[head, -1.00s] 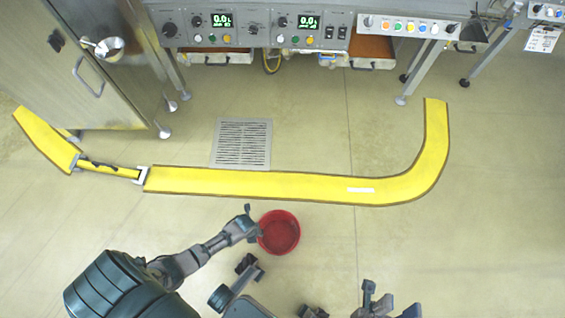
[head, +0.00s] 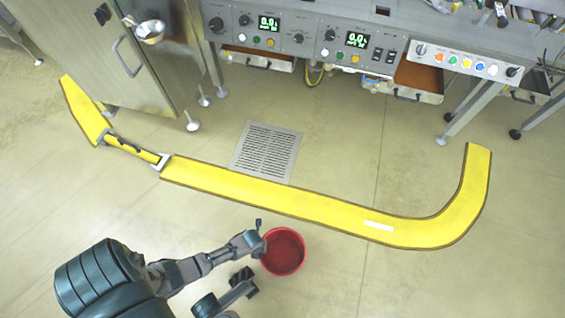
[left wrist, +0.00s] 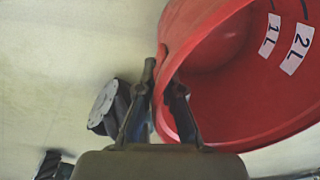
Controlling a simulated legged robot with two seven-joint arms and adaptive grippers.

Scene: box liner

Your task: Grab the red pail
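The red pail (head: 283,251) stands open-topped on the floor, near the yellow strip, in the head view. My left gripper (head: 258,237) is at the left side of its rim. In the left wrist view the pail (left wrist: 240,75) fills the right side, with "1L" and "2L" labels on its inner wall. My left gripper (left wrist: 163,75) has one finger outside the wall and one inside, close together with the red wall between them. The fingers look shut on the rim. I cannot tell whether the pail is off the floor.
A yellow strip (head: 290,205) runs across the floor beyond the pail and curves away at the right. A floor grate (head: 267,152) lies behind it. A steel cabinet (head: 120,60) and a control bench (head: 330,45) stand at the back. The floor right of the pail is clear.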

